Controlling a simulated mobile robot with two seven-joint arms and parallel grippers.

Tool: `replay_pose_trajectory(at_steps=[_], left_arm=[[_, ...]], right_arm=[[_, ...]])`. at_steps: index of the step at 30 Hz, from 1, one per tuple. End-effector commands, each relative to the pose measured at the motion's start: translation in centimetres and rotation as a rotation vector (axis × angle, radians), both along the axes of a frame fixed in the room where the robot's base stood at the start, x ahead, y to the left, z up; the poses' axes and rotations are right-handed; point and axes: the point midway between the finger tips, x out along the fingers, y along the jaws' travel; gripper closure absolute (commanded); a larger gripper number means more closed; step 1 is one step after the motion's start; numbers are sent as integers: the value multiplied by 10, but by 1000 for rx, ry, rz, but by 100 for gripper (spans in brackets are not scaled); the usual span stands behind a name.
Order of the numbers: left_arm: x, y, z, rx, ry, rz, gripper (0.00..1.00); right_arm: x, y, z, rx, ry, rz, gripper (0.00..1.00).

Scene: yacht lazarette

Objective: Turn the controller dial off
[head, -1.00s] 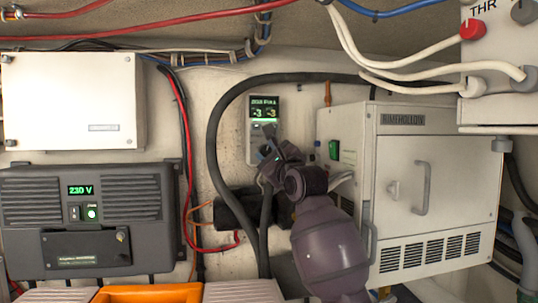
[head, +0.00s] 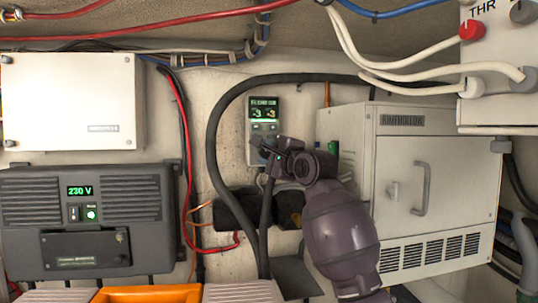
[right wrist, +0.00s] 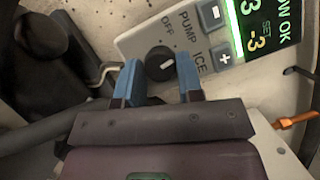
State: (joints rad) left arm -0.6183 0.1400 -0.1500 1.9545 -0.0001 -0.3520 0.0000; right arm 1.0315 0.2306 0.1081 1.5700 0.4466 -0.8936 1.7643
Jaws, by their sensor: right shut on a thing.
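The controller (head: 257,108) is a grey wall panel with a lit green display and buttons, just left of the white cabinet. Its round black dial (right wrist: 160,65) shows in the right wrist view, below the OFF and PUMP labels and left of the ICE label. A short white mark on the dial slants up to the right in that view, roughly toward ICE. My right gripper (head: 262,147) is at the controller's lower part, and its arm hides the dial in the head view. The blue fingertips (right wrist: 160,80) are shut on the dial from both sides. My left gripper is out of view.
The white cabinet (head: 435,165) with a handle stands close at the right. A thick black hose (head: 213,150) arches around the controller's left and top. A dark inverter (head: 85,220) and a white box (head: 72,100) are at the left. An orange thing (head: 148,294) is at the bottom.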

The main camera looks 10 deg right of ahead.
Motion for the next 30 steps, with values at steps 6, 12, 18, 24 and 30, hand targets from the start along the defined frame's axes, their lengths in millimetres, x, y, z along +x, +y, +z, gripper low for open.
replay_pose_trajectory(at_steps=[6, 12, 18, 24, 30], left_arm=[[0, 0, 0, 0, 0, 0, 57], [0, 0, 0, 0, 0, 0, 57], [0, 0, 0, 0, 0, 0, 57], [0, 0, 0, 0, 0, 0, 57], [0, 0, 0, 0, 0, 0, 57]], right_arm=[[0, -1, 1, -208, 2, -1, 90], [0, 0, 3, -399, 4, 0, 90], [0, 0, 4, -588, 3, -1, 90], [0, 0, 5, -759, 4, -1, 90], [0, 1, 5, -892, 7, 1, 90]])
